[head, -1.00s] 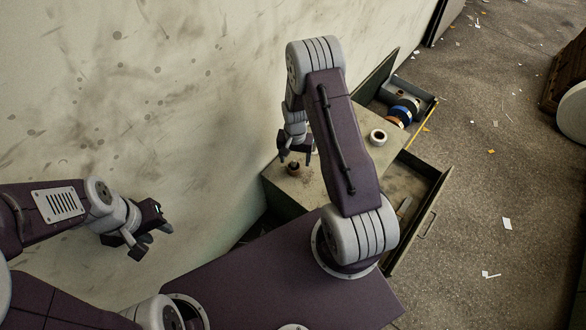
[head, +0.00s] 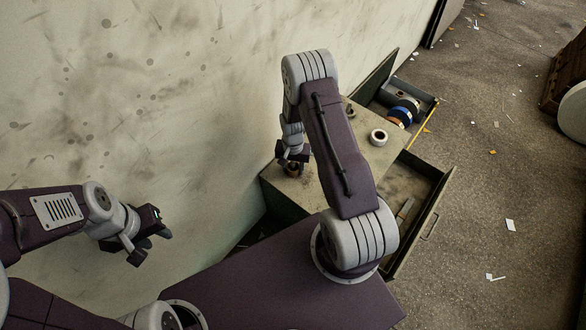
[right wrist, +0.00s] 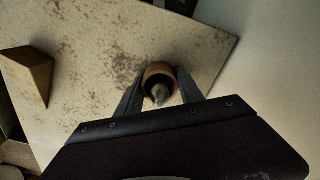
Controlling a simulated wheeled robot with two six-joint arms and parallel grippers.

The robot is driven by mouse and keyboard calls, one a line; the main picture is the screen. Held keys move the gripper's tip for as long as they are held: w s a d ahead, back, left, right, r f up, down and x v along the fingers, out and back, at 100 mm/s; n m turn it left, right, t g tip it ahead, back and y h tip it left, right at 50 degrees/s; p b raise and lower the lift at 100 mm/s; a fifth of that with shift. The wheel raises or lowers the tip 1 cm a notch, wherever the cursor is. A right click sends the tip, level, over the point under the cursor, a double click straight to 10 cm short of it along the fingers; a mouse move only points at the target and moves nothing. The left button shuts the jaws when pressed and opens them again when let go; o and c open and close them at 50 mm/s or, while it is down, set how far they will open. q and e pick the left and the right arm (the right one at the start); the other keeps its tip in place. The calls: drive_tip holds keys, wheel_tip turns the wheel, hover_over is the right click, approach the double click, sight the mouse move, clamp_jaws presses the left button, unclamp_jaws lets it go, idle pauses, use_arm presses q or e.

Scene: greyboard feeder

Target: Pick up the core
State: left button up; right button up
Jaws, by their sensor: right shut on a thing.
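The core is a short brown ring (right wrist: 150,70) with a grey pointed piece showing in its hollow. It is upright at the cabinet top's left part. In the head view the core (head: 292,171) shows low between the fingers of my right gripper (head: 293,160). My right gripper (right wrist: 160,84) is shut on the core, one finger on each side. I cannot tell whether the core still touches the top. My left gripper (head: 151,243) hangs open and empty by the wall, far left of the core.
The cabinet top (head: 325,185) also holds a white roll (head: 378,137). A brown wedge-like block (right wrist: 38,72) shows in the right wrist view. An open drawer (head: 428,207) juts out right, and a bin with rolls (head: 403,112) lies behind. The wall (head: 130,120) is close left.

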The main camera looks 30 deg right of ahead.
wheel_tip(320, 180, up, 10)
drive_tip(key=p, duration=0.4)
idle(0.3)
drive_tip(key=shift+f, duration=0.25)
